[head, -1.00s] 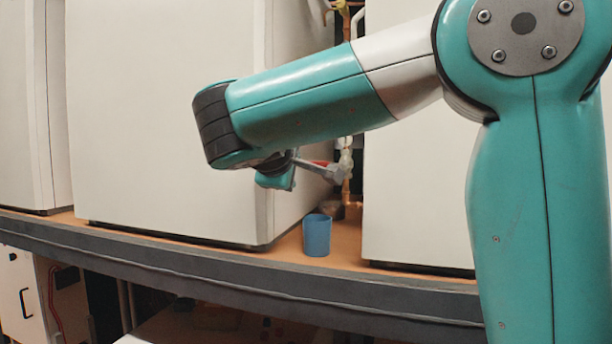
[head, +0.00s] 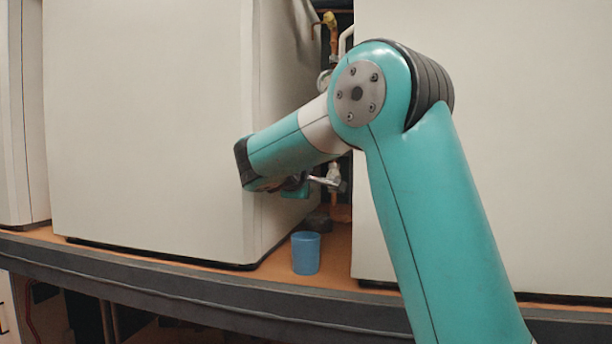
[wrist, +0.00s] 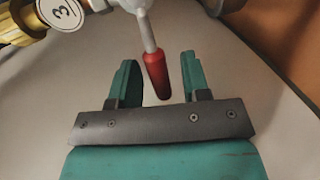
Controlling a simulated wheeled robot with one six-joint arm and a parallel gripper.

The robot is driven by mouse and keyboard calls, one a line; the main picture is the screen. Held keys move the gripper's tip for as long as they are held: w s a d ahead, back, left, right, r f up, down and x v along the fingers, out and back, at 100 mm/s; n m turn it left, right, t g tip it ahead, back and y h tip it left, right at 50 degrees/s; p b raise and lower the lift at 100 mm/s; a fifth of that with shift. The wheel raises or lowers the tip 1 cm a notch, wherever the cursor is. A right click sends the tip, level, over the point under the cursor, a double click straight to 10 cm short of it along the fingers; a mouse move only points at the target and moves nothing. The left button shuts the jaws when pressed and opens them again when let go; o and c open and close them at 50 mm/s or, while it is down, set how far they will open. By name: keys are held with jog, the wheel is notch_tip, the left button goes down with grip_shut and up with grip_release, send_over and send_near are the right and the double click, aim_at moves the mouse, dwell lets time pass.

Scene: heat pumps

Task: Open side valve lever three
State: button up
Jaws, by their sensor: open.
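The valve lever (wrist: 156,72) has a grey stem and a red grip and hangs from the pipework in the wrist view. A round white tag marked 3 (wrist: 62,12) is beside it at upper left. My gripper (wrist: 159,78) is open, with one teal finger on each side of the red grip. The grip's end lies between the fingers, apparently without touching either. In the head view my gripper (head: 323,181) is small, at the pipes in the gap between two white units. The red grip cannot be made out there.
A blue cup (head: 306,253) stands on the wooden shelf below my gripper. White heat pump units (head: 150,120) wall in the gap on both sides. Brass pipework (wrist: 18,30) is at the left in the wrist view, and an orange-brown surface (wrist: 285,40) at the right.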

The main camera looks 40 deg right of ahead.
jog(key=shift+x, duration=1.05)
grip_shut()
